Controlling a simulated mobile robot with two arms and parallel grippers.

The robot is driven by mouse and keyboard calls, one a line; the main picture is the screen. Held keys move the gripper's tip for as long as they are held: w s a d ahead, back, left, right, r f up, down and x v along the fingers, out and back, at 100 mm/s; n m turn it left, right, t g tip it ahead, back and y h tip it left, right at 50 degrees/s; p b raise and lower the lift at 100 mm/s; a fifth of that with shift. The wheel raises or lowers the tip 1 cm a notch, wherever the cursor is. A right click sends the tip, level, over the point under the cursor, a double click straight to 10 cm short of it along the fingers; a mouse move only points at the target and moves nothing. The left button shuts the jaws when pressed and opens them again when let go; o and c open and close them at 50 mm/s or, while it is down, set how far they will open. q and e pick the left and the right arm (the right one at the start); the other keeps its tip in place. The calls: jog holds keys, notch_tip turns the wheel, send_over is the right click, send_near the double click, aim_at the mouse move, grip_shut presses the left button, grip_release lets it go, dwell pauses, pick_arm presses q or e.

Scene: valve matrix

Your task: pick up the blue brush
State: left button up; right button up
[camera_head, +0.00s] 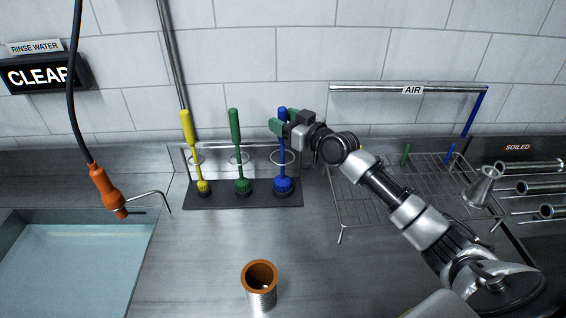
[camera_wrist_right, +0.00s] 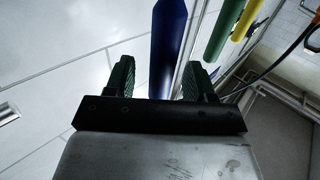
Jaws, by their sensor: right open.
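The blue brush (camera_head: 283,185) stands upright, handle up, at the right end of a dark rack with wire rings. My right gripper (camera_head: 278,121) is at the upper part of its handle. In the right wrist view the blue handle (camera_wrist_right: 168,45) shows between the two open green fingers (camera_wrist_right: 162,78), with visible gaps on both sides. The gripper partly hides the handle in the head view. My left gripper is not in view.
A green brush (camera_head: 236,150) and a yellow brush (camera_head: 192,150) stand left of the blue one on the dark mat (camera_head: 222,200). A wire rack (camera_head: 365,205) lies right. An orange-rimmed cylinder (camera_head: 261,290) stands in front. A water basin (camera_head: 70,270) and orange hose nozzle (camera_head: 107,190) are left.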

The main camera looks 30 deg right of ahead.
jog(key=shift+x, duration=1.4)
jog(key=shift+s, duration=0.1)
jog(key=shift+c, duration=1)
jog(key=c, duration=0.7)
jog(key=shift+c, duration=0.5)
jog(key=shift+r, duration=0.1)
